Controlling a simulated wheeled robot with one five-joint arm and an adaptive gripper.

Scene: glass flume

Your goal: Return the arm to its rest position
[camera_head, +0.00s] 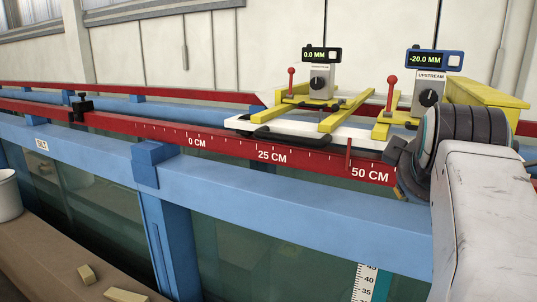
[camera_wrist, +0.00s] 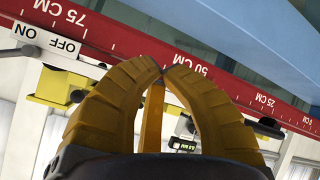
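My gripper (camera_wrist: 162,71) fills the middle of the wrist view. Its two ribbed yellow fingers curve together and their tips meet, with nothing visible held at the tips. In the head view my arm stands at the right, in front of the flume's red rail (camera_head: 226,145) near the 50 CM mark. The gripper is mostly hidden there behind my arm. The rail also shows upside down in the wrist view (camera_wrist: 135,45), just beyond the fingertips.
Two gauges stand on yellow carriages: one reads 0.0 MM (camera_head: 319,77), the other, UPSTREAM (camera_head: 431,80), reads -20.0 MM. Each has a red-knobbed lever. An OFF/ON plate (camera_wrist: 45,40) is beside the rail. A black clamp (camera_head: 80,106) sits on the rail. A white bucket (camera_head: 9,196) is at left.

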